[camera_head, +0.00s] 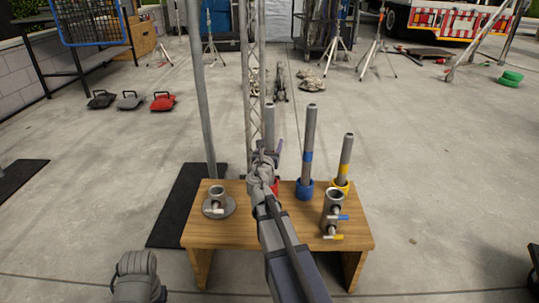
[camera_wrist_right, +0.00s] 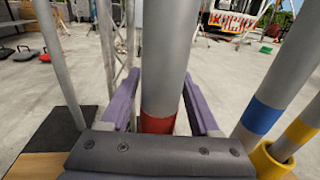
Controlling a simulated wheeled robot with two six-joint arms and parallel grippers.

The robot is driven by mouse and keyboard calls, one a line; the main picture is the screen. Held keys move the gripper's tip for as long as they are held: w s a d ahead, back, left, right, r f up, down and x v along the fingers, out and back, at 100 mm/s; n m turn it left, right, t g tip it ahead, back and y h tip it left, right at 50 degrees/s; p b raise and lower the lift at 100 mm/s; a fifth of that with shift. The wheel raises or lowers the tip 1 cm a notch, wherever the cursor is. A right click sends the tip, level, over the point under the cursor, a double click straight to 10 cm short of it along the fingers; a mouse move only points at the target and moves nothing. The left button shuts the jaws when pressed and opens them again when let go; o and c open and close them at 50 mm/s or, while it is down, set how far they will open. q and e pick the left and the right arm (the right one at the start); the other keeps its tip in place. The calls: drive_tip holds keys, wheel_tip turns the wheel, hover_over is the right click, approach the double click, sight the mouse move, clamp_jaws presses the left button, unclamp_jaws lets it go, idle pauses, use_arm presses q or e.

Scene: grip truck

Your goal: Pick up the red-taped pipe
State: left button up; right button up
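The red-taped pipe (camera_head: 269,118) is a grey tube standing upright at the back of a wooden table (camera_head: 230,233). My right gripper (camera_head: 268,153) is in front of it and hides much of its lower part. In the right wrist view the pipe (camera_wrist_right: 165,55) rises between the two purple fingers of the right gripper (camera_wrist_right: 160,88), with its red band (camera_wrist_right: 158,123) low down. The fingers are apart, one on each side of the pipe, with gaps showing. My left gripper is not in view.
A blue-taped pipe (camera_head: 309,140) and a yellow-taped pipe (camera_head: 346,160) stand to the right on the table. A flanged fitting (camera_head: 218,201) sits at left, and a fitting with handles (camera_head: 333,213) at right. A grey pole (camera_head: 202,90) and a truss (camera_head: 250,75) rise close behind.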

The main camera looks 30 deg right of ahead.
clamp_jaws()
idle(0.3)
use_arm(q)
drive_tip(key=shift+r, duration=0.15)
use_arm(e)
drive_tip(key=shift+r, duration=0.1)
